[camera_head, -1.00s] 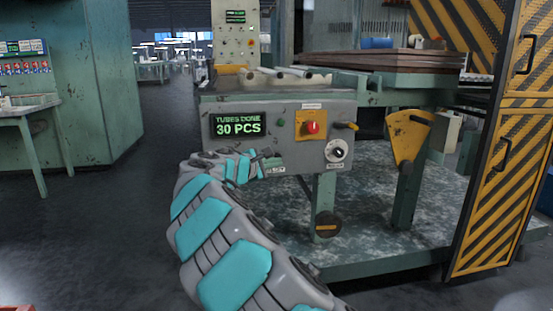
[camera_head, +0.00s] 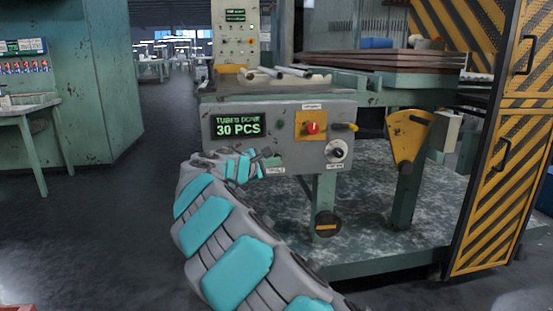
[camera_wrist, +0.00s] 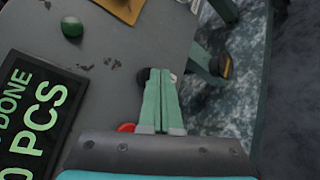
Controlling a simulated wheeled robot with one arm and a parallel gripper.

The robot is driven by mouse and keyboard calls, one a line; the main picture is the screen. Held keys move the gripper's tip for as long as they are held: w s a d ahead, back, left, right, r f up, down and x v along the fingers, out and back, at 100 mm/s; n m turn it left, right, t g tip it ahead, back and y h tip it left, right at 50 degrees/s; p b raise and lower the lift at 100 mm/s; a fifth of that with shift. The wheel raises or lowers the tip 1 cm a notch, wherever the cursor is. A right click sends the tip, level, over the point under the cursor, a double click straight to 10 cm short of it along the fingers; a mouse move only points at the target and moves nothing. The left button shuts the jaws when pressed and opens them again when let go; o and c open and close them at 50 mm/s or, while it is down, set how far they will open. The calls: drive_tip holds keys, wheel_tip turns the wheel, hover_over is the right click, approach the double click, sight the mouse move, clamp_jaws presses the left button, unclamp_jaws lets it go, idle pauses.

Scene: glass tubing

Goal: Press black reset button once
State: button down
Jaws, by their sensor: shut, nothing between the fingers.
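The grey control panel (camera_head: 300,152) carries a display (camera_head: 237,124) reading "TUBES DONE 30 PCS". In the wrist view, a round black button (camera_wrist: 142,76) shows beside and partly behind the fingertips. I take it for the reset button; its label is not readable. My gripper (camera_wrist: 160,72) has its two green fingers together, with nothing between them. Its tips overlap the button's right side in the picture; I cannot tell whether they touch it. In the head view, my gripper (camera_head: 272,160) is at the panel's lower middle and hides the button. A red button (camera_wrist: 126,127) shows left of the fingers.
A green button (camera_head: 280,124), a red knob on a yellow plate (camera_head: 312,128) and a black rotary knob (camera_head: 337,151) sit further right on the panel. Glass tubes (camera_head: 282,72) lie above it. A striped yellow-black door (camera_head: 500,150) stands at the right.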

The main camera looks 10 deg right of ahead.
drive_tip(key=shift+w+p, duration=0.35)
drive_tip(key=shift+w, duration=0.1)
idle(0.6)
drive_tip(key=shift+s, duration=0.9)
drive_tip(key=shift+s, duration=0.1)
drive_tip(key=s, duration=0.4)
drive_tip(key=shift+s+b, duration=0.4)
idle(0.4)
